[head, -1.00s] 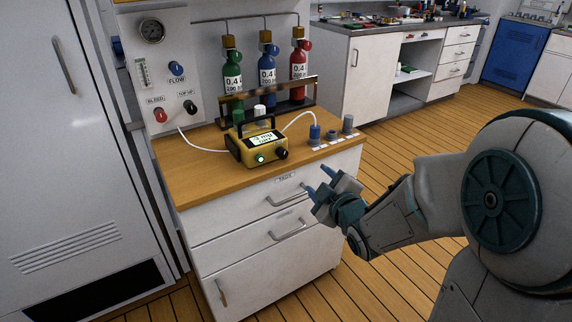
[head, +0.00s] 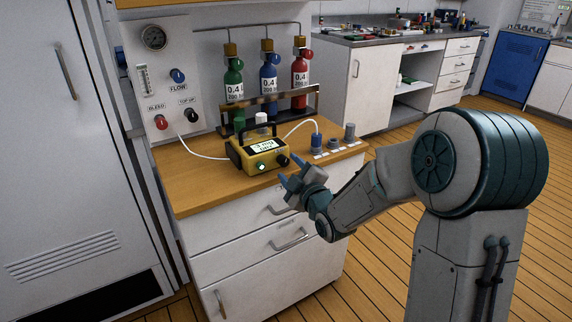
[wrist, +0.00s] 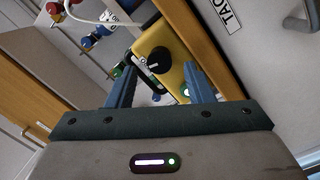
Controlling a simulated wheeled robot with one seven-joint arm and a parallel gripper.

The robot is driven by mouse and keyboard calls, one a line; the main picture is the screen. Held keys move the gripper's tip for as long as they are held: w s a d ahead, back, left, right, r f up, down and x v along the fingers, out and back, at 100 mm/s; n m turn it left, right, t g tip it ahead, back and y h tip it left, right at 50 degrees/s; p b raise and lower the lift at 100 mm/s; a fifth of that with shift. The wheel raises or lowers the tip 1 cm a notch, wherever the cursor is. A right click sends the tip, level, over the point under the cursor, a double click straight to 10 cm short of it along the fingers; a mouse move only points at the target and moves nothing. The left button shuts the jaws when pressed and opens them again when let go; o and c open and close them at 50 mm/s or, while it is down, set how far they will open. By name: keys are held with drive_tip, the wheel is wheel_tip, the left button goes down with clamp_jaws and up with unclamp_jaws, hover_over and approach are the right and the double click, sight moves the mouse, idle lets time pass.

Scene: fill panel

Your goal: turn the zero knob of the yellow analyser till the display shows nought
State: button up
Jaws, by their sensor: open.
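The yellow analyser (head: 257,156) stands on the wooden counter top, with a black carrying handle. Its lit display (head: 264,146) bears dark characters too small to read surely. A black knob (head: 283,160) sits at the right of its front, beside a green-lit button (head: 261,166). In the wrist view the black knob (wrist: 159,58) shows on the yellow face, with a white pointer mark, between and beyond my fingers. My gripper (head: 288,170) is open and empty, just in front of the analyser's right side, apart from the knob. The open fingers also show in the wrist view (wrist: 160,85).
Several grey and blue fittings (head: 333,143) stand at the counter's right edge. A white hose (head: 198,154) runs to the panel with knobs and a gauge. Green, blue and red (head: 300,72) bottles stand behind a rail. Drawer handles (head: 290,240) project below the counter.

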sight(284, 163)
drive_tip(key=shift+x, duration=1.6)
drive_tip(key=c, duration=1)
drive_tip(key=shift+m, duration=0.3)
